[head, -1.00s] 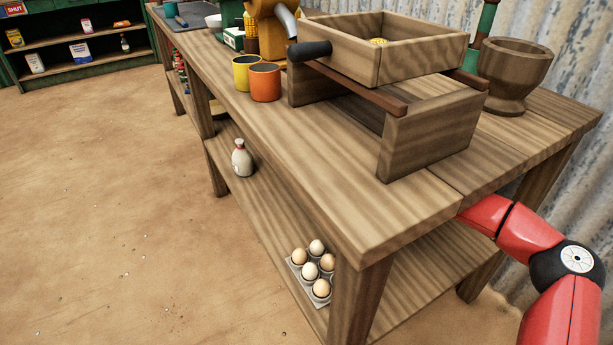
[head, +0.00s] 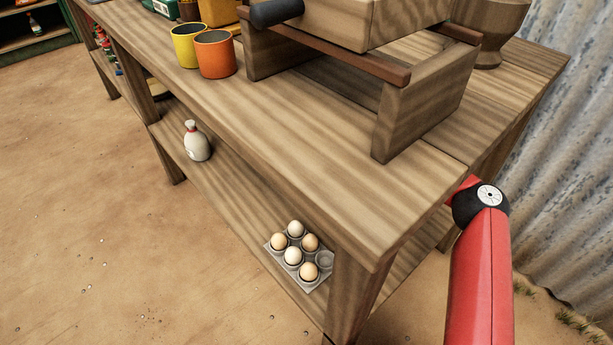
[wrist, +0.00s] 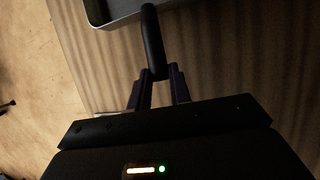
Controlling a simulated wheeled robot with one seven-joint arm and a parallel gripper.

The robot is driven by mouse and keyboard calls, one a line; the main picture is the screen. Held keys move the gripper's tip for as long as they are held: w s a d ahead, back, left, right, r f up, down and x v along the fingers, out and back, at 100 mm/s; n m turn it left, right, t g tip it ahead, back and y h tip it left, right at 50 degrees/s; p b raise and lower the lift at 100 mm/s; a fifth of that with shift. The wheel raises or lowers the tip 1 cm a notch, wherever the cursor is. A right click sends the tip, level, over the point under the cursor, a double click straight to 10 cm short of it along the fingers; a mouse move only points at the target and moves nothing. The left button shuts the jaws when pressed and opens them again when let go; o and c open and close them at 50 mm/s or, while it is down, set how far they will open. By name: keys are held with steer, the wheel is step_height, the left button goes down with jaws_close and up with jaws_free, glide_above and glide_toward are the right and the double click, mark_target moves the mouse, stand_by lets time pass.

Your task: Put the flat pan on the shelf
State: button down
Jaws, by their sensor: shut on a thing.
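The flat pan (wrist: 122,14) shows in part at the top of the wrist view, with a pale rim, a dark grey inside and a black handle. My gripper (wrist: 158,78) is shut on the handle. Wood-grained boards lie behind the pan; I cannot tell if it touches them. In the head view the pan and my gripper are hidden by the bench, and only part of my red arm shows at its right end. The bench's lower shelf (head: 222,190) runs under the top.
A tray of eggs (head: 300,255) and a white bottle (head: 197,142) stand on the lower shelf, with bare board between them. A yellow mug (head: 187,46), an orange mug (head: 215,55) and a wooden sifting box (head: 425,105) stand on top. A corrugated wall (head: 560,170) is at right.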

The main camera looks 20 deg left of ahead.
step_height(320, 180, down, 4)
steer(key=shift+r, duration=0.2)
steer(key=c, duration=1.3)
jaws_free()
steer(key=v, duration=1.2)
steer(key=shift+p, duration=0.3)
steer(key=shift+d, duration=0.15)
